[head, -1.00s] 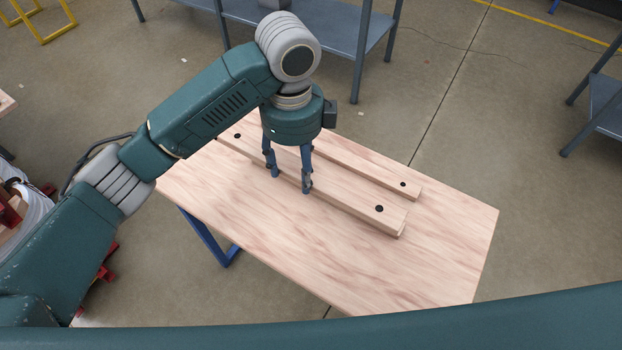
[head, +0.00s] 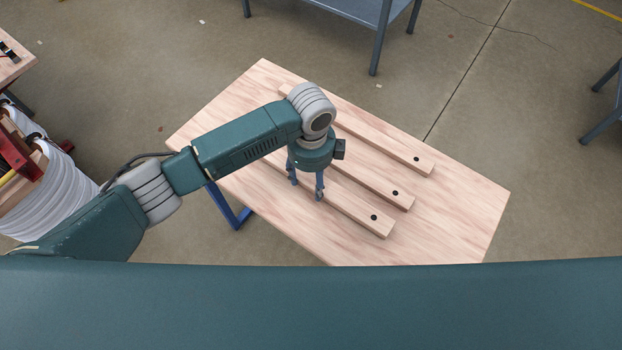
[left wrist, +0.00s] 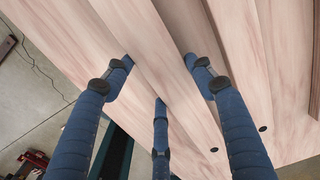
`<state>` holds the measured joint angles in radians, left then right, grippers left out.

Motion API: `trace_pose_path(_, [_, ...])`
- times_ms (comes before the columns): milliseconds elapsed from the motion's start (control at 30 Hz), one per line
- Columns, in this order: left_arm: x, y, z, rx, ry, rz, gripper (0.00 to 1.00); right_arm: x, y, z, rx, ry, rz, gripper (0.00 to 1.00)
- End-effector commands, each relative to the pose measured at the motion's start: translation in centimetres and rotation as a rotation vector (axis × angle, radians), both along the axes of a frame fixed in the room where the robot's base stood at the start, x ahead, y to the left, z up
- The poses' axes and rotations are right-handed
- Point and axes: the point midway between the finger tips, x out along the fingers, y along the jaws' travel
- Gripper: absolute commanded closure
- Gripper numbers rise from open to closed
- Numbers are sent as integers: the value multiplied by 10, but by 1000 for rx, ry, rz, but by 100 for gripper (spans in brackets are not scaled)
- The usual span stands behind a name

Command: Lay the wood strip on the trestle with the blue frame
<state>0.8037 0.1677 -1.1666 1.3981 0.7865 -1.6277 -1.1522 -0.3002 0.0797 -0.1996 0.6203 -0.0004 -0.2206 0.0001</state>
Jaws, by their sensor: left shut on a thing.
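The trestle (head: 445,225) has a pale wood top and a blue frame (head: 228,212), standing in the middle of the head view. Three parallel wood strips with black end dots lie along it: a rear strip (head: 390,143), a middle strip (head: 372,181) and a front strip (head: 350,208). My left gripper (head: 307,190) is shut on the front strip. In the left wrist view its blue fingers (left wrist: 158,62) straddle this strip (left wrist: 150,40). The strip is at or just above the top; I cannot tell if it touches. My right gripper is not in view.
A grey metal shelf (head: 350,8) stands behind the trestle, with another grey stand (head: 605,115) at the right. A white cable reel (head: 50,195) and a wooden bench (head: 12,60) are at the left. The trestle top's right end is bare.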

Motion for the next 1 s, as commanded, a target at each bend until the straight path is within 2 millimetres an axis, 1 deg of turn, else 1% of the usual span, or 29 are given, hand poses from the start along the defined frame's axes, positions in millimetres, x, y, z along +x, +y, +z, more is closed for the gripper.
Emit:
trace_pose_path(100, [1,-1,-8,-1,-2,-1,88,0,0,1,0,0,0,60])
trace_pose_path(467, [1,-1,-12,-3,-2,-1,88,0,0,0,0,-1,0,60])
trace_pose_path(500, [0,0,-13,-1,-1,-1,43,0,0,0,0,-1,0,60])
trace_pose_path(600, [0,0,-13,-1,-1,-1,26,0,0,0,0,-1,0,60])
trace_pose_path(867, [0,0,-12,-1,-1,-1,26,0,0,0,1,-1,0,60])
trace_pose_path(1000, [1,-1,-5,-2,-3,-1,26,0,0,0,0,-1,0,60])
